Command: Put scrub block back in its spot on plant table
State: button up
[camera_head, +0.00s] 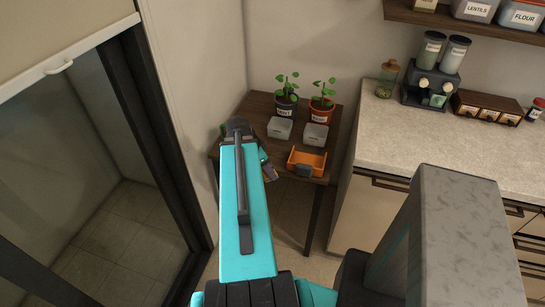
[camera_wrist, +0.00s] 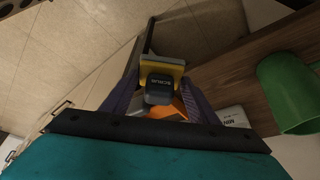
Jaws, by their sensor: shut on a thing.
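In the wrist view, a yellow and dark grey scrub block (camera_wrist: 162,69) with upside-down lettering sits between the purple fingers of my gripper (camera_wrist: 162,84). My gripper is shut on it. In the head view my own arm hides most of the gripper; only a small part shows at the front edge of the wooden plant table (camera_head: 261,104). The table also shows in the wrist view (camera_wrist: 235,75). An orange open bin (camera_head: 305,158) stands at the table's front right, to the right of my gripper. Part of it shows behind the block in the wrist view (camera_wrist: 168,111).
Two potted plants (camera_head: 287,103) (camera_head: 322,106) stand at the back of the table, with two pale boxes (camera_head: 280,128) (camera_head: 314,134) before them. A green vessel (camera_wrist: 289,97) stands at right in the wrist view. A counter (camera_head: 430,137) adjoins on the right; a glass door (camera_head: 95,165) is left.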

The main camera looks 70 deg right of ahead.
jog(key=b, duration=0.3)
jog(key=shift+d+f, duration=0.15)
jog(key=shift+d, duration=0.1)
jog(key=shift+w+d+r, duration=0.15)
jog(key=shift+d+r, duration=0.05)
jog(key=shift+d, duration=0.2)
jog(key=shift+w+d+f+p, duration=0.3)
jog(key=shift+d+p, duration=0.35)
jog(key=shift+d, duration=1.25)
jog(key=shift+w+d+f+p, duration=0.15)
jog(key=shift+w+d+p, duration=0.4)
jog(key=shift+d, duration=1.35)
jog(key=shift+w+d+f+p, duration=0.25)
jog(key=shift+d+p, duration=0.5)
jog(key=shift+d, duration=1.15)
jog(key=shift+d, duration=0.1)
jog(key=shift+w+d+r, duration=0.1)
jog(key=shift+d, duration=0.1)
jog(key=shift+d+p, duration=0.2)
jog(key=shift+p, duration=0.1)
jog(key=shift+a+f+p, duration=0.1)
jog(key=shift+f+p, duration=0.65)
jog(key=shift+f, duration=1.1)
jog(key=o, duration=0.9)
